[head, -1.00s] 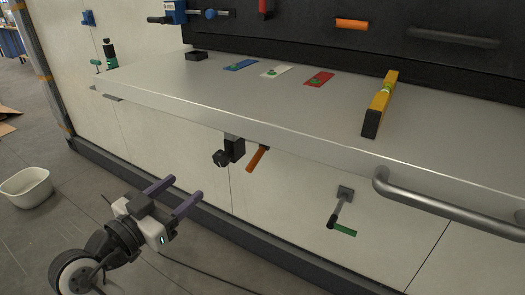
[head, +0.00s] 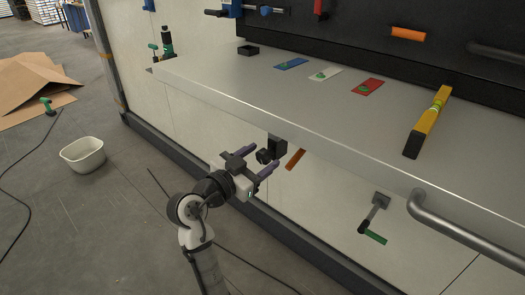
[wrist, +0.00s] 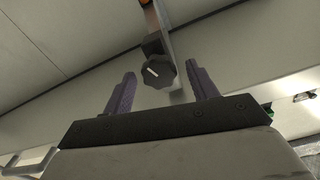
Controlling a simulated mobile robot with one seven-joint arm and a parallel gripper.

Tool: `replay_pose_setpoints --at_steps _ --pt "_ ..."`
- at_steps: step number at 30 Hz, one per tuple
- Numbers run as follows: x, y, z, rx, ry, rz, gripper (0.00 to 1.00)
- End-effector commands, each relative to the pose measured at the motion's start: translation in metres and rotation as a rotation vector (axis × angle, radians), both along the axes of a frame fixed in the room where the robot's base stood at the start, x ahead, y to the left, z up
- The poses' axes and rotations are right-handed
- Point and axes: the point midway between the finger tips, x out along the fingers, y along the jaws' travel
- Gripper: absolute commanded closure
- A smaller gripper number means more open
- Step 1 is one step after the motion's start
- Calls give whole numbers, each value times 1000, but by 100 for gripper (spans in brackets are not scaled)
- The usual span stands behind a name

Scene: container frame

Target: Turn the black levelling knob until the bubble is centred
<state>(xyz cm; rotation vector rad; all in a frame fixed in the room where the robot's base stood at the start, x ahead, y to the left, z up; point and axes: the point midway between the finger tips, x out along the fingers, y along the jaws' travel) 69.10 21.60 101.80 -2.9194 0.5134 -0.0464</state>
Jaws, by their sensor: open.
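The black levelling knob (head: 264,156) sits on a black bracket under the front edge of the grey workbench (head: 330,125). In the wrist view the knob (wrist: 158,71) has a fluted rim and a white pointer line. My gripper (head: 258,161) is open and empty, with its two purple-grey fingers on either side of the knob's line in the wrist view (wrist: 163,90). I cannot tell whether a finger touches the knob. A yellow spirit level (head: 428,122) lies on the bench top at the right; its bubble is too small to read.
An orange handle (head: 295,159) hangs right of the knob. A white tub (head: 83,155) and cardboard (head: 30,88) lie on the floor at left.

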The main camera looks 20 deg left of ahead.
Motion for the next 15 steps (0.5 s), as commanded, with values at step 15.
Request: replay_pose_setpoints --at_steps 15 --pt "13 -5 -1 0 0 0 48"
